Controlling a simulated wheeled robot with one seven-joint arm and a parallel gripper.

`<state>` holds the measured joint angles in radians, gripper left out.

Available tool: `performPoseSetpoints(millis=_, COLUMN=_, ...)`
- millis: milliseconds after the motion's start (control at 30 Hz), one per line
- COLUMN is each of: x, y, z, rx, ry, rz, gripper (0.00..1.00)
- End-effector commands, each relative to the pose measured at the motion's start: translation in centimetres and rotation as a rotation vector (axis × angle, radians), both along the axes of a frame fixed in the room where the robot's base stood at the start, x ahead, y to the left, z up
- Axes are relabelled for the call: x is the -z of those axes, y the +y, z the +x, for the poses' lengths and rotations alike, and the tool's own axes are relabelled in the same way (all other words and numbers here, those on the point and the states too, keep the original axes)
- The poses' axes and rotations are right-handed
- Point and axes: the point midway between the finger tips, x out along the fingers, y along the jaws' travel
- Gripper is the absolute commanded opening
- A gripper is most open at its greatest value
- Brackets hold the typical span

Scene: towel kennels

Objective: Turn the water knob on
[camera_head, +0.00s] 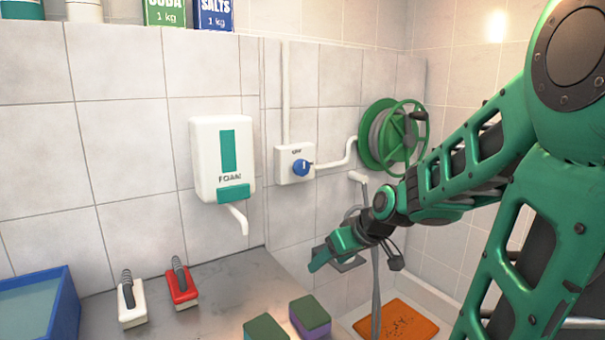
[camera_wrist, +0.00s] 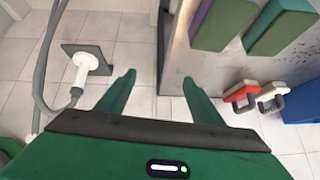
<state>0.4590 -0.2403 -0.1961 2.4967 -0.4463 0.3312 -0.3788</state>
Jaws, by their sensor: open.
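The water knob (camera_head: 301,168) is a small blue dial on a white wall box (camera_head: 283,164), with white pipes running up and to the right. My gripper (camera_head: 330,256) is below and to the right of the knob, apart from it. In the wrist view my gripper (camera_wrist: 158,82) is open and empty, its two green fingers spread. The wrist view looks down at the floor and counter, and the knob does not show there.
A green hose reel (camera_head: 383,137) hangs right of the box. A foam dispenser (camera_head: 221,160) hangs left. The counter (camera_head: 232,288) holds a red brush (camera_head: 181,286), a white brush (camera_head: 132,303), two sponges (camera_head: 310,316) and a blue tub (camera_head: 66,305). A grey hose (camera_wrist: 42,75) hangs near my gripper.

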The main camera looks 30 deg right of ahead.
Motion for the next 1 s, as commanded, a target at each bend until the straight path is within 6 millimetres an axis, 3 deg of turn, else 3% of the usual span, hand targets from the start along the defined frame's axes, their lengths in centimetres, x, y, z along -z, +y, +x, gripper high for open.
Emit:
performPoseSetpoints(millis=100, x=-3.1, y=-0.8, z=5.8, rx=-0.066, ry=-0.247, rz=-0.012, gripper=0.60)
performPoseSetpoints(millis=200, x=-6.6, y=-2.0, z=9.5, rx=-0.081, ry=-0.457, rz=-0.025, gripper=0.60)
performPoseSetpoints(millis=333, x=-10.9, y=-4.2, z=12.1, rx=-0.053, ry=-0.680, rz=-0.041, gripper=0.60)
performPoseSetpoints(millis=500, x=-14.6, y=-6.8, z=13.2, rx=0.005, ry=-0.853, rz=-0.058, gripper=0.60)
performPoseSetpoints(millis=767, x=-15.8, y=-7.6, z=14.7, rx=0.024, ry=-0.906, rz=-0.064, gripper=0.60)
performPoseSetpoints(millis=1000, x=-15.8, y=-7.2, z=18.9, rx=0.019, ry=-0.906, rz=-0.062, gripper=0.60)
